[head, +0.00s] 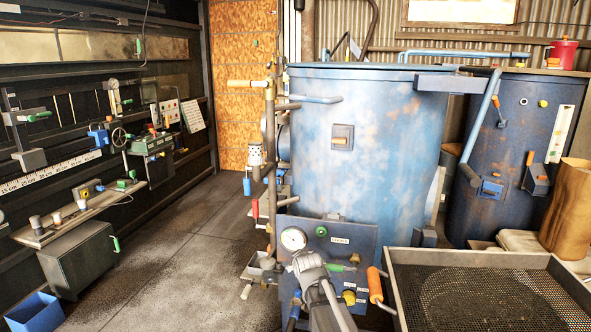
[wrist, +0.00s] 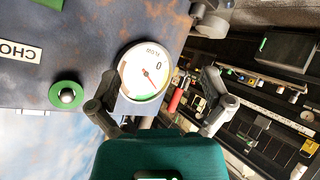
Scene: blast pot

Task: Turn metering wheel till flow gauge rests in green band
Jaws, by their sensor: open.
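The gauge (head: 293,239) is a round white dial on the front panel (head: 365,236) of the blue blast pot (head: 380,150). The needle looks outside the green, though the dial is small. My gripper (wrist: 160,80) is open and empty, its fingers on either side of the dial in that view; contact cannot be told. A green-ringed knob (wrist: 66,95) sits beside the dial. I cannot identify the metering wheel with certainty.
An orange handle (head: 375,285) and a mesh-floored tray (head: 400,295) are at the right of my arm. Pipework (head: 270,180) stands left of the pot. A spoked handwheel (head: 119,137) is at the left wall bench. The floor (head: 170,255) between is clear.

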